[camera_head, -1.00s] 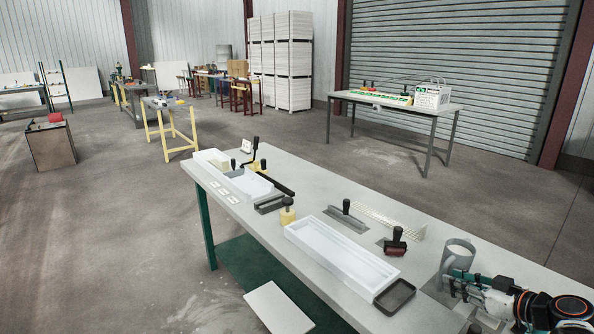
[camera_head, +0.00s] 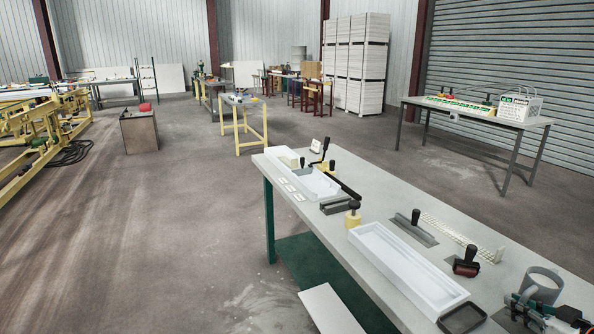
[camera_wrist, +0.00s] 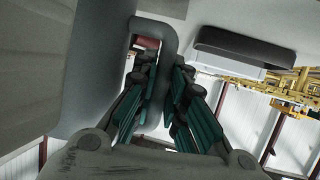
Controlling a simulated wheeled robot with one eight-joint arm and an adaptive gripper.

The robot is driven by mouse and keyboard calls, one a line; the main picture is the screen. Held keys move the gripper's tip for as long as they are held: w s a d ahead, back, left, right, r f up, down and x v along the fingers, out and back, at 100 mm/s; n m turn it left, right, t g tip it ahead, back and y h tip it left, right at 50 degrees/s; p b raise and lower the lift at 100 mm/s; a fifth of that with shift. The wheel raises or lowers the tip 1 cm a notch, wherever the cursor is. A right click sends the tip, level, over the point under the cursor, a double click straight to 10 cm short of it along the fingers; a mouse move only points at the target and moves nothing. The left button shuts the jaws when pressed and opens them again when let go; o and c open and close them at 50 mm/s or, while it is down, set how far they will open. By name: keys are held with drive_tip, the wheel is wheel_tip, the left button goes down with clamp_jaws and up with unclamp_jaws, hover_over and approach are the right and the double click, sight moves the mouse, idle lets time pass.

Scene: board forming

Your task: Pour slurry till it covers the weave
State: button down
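A grey jug (camera_head: 541,285) stands upright at the near right of the workbench in the head view; whether it touches the bench I cannot tell. My gripper (camera_head: 517,302) is at its handle, at the picture's lower right edge. In the wrist view its green-padded fingers (camera_wrist: 160,85) close around the grey handle (camera_wrist: 168,38), with the jug's wall (camera_wrist: 98,75) at left. A long white mould tray (camera_head: 408,268) lies on the bench, left of the jug. I cannot make out weave or slurry inside it. A pale ribbed strip (camera_head: 458,236) lies behind it.
A dark shallow tray (camera_head: 462,318) sits at the mould's near end. A red-headed roller (camera_head: 466,264), a black-handled trowel (camera_head: 414,226) and a yellow-based tool (camera_head: 352,216) stand around the mould. A smaller white tray (camera_head: 318,184) is farther off on the bench (camera_head: 385,205).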

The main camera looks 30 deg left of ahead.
sight(528, 293)
drive_tip(key=shift+r, duration=0.1)
drive_tip(key=shift+r+p, duration=1.55)
drive_tip(key=shift+r, duration=0.9)
